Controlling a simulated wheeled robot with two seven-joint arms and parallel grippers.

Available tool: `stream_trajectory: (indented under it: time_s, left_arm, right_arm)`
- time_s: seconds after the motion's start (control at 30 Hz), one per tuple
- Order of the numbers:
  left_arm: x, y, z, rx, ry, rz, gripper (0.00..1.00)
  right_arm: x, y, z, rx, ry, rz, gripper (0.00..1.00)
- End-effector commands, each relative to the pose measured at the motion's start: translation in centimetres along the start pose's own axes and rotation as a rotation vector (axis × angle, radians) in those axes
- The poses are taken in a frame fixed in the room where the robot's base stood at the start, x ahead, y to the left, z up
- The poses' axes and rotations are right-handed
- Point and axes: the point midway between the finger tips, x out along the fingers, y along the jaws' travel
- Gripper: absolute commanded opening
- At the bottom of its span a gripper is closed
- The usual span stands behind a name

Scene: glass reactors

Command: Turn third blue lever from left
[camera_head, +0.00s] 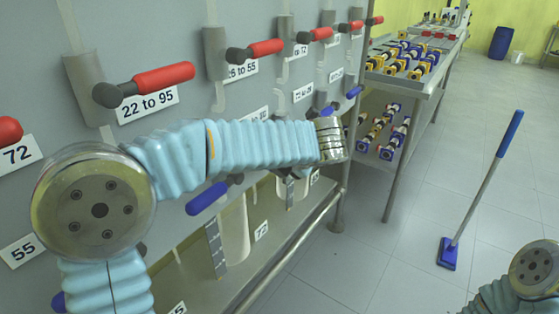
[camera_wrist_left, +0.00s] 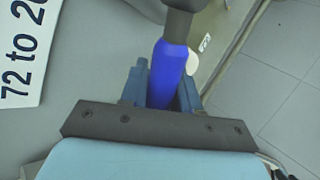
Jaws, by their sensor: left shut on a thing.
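In the left wrist view, a blue lever (camera_wrist_left: 168,66) with a dark grey pivot sits between the fingers of my left gripper (camera_wrist_left: 163,90), which is shut on its handle. In the head view, my left arm reaches across the panel, and its wrist hides most of the gripper and the held lever. Another blue lever (camera_head: 207,199) shows below the forearm. A farther blue lever (camera_head: 354,91) shows beyond the wrist. A part of one more blue lever (camera_head: 58,302) shows at the bottom left. My right gripper is out of the head view; only part of that arm shows at bottom right.
Red levers (camera_head: 164,78) line the panel above the arm, with number labels (camera_head: 148,105). A metal rail (camera_head: 292,252) runs along the panel's lower front. A shelf rack (camera_head: 431,81) stands beyond, and a blue mop (camera_head: 448,252) stands on the open floor at right.

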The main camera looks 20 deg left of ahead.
Motion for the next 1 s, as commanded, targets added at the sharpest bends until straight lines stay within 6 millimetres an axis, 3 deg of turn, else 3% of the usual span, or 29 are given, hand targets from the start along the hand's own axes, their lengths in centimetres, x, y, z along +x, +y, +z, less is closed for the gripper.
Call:
stream_trajectory:
  time_s: [0.5,1.0]
  left_arm:
    - [-2.1,2.0,0.3,0.261,0.257,-0.006,0.00]
    - [-2.6,2.5,0.5,0.326,0.319,-0.008,0.00]
  right_arm:
    - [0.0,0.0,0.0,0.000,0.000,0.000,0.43]
    - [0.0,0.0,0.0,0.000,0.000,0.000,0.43]
